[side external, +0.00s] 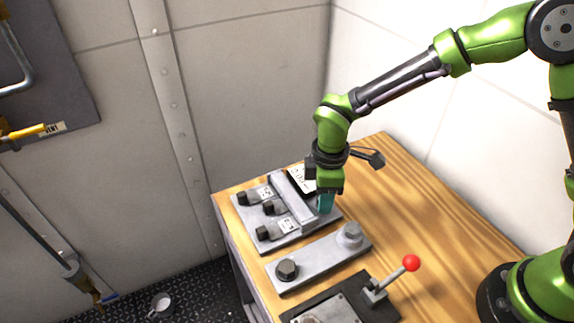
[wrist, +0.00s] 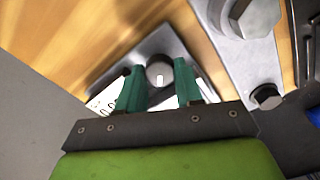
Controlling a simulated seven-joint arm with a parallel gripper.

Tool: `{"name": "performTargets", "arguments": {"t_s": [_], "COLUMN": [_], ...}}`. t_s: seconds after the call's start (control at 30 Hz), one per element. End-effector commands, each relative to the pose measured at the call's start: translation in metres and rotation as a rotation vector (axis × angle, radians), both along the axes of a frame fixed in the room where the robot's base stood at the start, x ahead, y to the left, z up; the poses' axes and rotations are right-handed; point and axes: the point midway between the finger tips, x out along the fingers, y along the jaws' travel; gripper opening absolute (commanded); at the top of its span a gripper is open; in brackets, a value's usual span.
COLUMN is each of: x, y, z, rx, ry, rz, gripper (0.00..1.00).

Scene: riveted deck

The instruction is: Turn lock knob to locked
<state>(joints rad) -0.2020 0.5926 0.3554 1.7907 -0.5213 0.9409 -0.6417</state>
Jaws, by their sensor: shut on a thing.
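The lock knob (wrist: 159,72) is a dark round knob with a pale mark on its face, on a grey metal plate (wrist: 150,45). In the wrist view it sits between the teal fingers of my gripper (wrist: 160,88), which is shut on it. In the side view my gripper (side external: 325,204) points down at the right end of the grey panel (side external: 247,226), and hides the knob there. A white printed label (wrist: 105,98) shows left of the fingers in the wrist view. I cannot read the knob's position.
Several black knobs (side external: 268,207) stand on the panel's left part. A grey bar (side external: 318,262) with bolt heads lies in front. A red-balled lever (side external: 411,263) rises from a dark plate nearer the camera. The wooden bench (side external: 430,205) is clear to the right.

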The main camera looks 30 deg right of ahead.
Motion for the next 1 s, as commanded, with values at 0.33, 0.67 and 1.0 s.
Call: {"name": "performTargets", "arguments": {"t_s": [0.33,0.67,1.0], "x": [0.0001,0.0001,0.0003], "y": [0.0006,0.0005,-0.0001], "z": [0.0015,0.0015,0.0015], "rx": [0.000,0.001,0.001], "ry": [-0.001,0.000,0.000], "rz": [-0.330,-0.620,-0.815], "gripper": [0.05,0.05,0.05]}}
